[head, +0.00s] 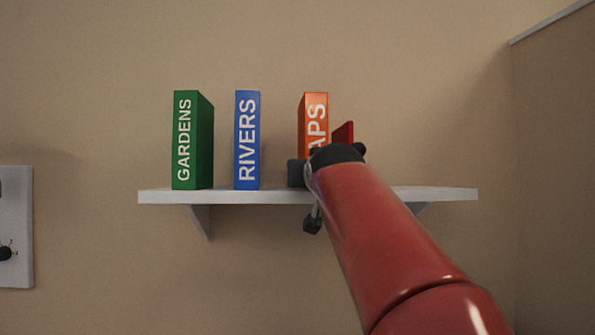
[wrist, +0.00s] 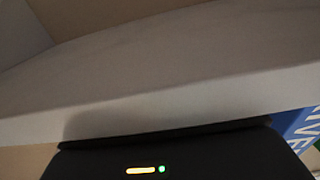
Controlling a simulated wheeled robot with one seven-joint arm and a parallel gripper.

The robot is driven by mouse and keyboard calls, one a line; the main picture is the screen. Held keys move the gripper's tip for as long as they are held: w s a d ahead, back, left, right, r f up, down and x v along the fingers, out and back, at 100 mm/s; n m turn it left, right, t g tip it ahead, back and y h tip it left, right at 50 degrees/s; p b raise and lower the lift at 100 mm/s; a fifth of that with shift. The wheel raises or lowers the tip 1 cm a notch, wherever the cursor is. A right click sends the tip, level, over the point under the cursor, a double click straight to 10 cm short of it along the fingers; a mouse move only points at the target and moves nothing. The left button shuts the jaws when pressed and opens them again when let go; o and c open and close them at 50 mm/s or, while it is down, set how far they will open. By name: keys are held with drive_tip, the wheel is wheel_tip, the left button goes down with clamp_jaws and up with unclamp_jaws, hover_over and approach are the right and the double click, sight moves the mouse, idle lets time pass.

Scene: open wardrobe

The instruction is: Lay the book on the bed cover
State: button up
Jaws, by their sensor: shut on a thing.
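An orange book (head: 314,108) lettered "APS" in the visible part stands upright at the right of the wall shelf, its lower part hidden by my gripper. My gripper (head: 304,168) is dark and sits at the lower part of this book, shut on it; the fingertips are mostly hidden behind my red arm. In the wrist view, my gripper's dark body fills the bottom edge, and the grip itself is out of sight. The bed cover is not in either view.
A green book (head: 184,140) and a blue book (head: 247,140) stand upright to the left on the white shelf (head: 452,194). A small red piece (head: 344,132) shows right of the orange book; I cannot tell what it is. The shelf's right end is clear.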

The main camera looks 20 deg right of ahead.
drive_tip(key=shift+s+r, duration=0.1)
drive_tip(key=shift+s, duration=0.2)
drive_tip(key=shift+f, duration=0.2)
drive_tip(key=o, duration=1.3)
drive_tip(key=shift+c, duration=0.2)
